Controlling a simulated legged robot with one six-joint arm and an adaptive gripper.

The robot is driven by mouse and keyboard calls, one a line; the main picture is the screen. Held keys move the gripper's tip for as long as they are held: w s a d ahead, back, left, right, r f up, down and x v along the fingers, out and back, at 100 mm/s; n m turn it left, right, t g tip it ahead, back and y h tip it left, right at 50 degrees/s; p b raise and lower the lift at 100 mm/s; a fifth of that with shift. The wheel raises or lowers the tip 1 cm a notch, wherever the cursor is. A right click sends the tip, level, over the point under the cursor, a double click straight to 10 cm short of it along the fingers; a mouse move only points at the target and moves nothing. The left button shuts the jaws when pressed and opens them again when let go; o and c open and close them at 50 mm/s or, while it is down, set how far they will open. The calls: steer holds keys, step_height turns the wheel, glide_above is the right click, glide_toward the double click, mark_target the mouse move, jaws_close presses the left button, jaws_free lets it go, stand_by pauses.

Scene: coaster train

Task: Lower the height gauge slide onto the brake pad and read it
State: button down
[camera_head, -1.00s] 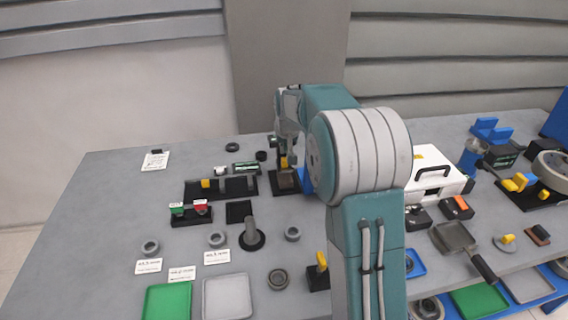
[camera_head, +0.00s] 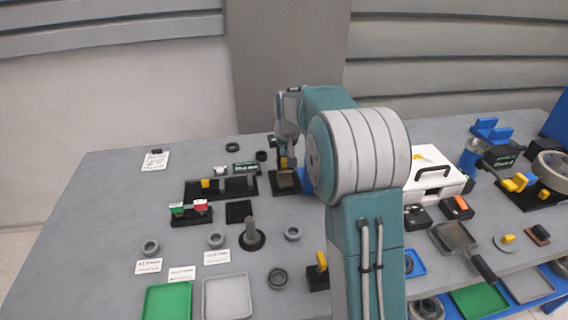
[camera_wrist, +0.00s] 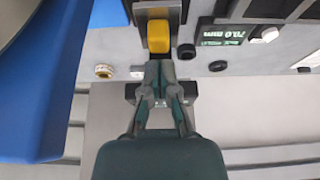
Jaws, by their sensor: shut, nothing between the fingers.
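The height gauge stands at the back of the bench, on a black base (camera_head: 276,189). Its yellow slide block (camera_head: 284,163) shows just below my wrist. In the wrist view the yellow block (camera_wrist: 159,37) lies right at the tips of my gripper (camera_wrist: 159,64). The fingers are shut with nothing between them; I cannot tell whether they touch the block. A brownish flat piece on the base, probably the brake pad (camera_head: 286,181), lies under the slide. The gap between them cannot be made out. A small dark display (camera_wrist: 221,35) reads 70.0 mm.
A black rack (camera_head: 207,194) with a yellow knob stands left of the gauge. A blue thing (camera_wrist: 45,80) fills the left of the wrist view. A white case (camera_head: 432,178) stands to the right. Rings, labels and a green tray (camera_head: 167,303) lie in front.

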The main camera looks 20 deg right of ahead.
mark_target(285, 161)
steer(key=shift+f, duration=2.55)
steer(key=shift+r, duration=4.5)
steer(key=shift+s+a+r, duration=0.1)
steer(key=shift+s+r, duration=0.1)
steer(key=s+a+r+n, duration=0.1)
steer(key=s+a+r, duration=0.3)
steer(key=s, duration=0.4)
steer(key=s+a+r, duration=0.4)
steer(key=s, duration=0.5)
steer(key=s+a+f, duration=0.2)
steer(key=s, duration=0.8)
steer(key=s+a+f+n+t, duration=0.1)
steer(key=s+a+f, duration=0.1)
steer(key=s, duration=0.8)
steer(key=shift+a+f+y, duration=0.15)
steer(key=shift+a+y, duration=0.1)
steer(key=shift+y, duration=0.15)
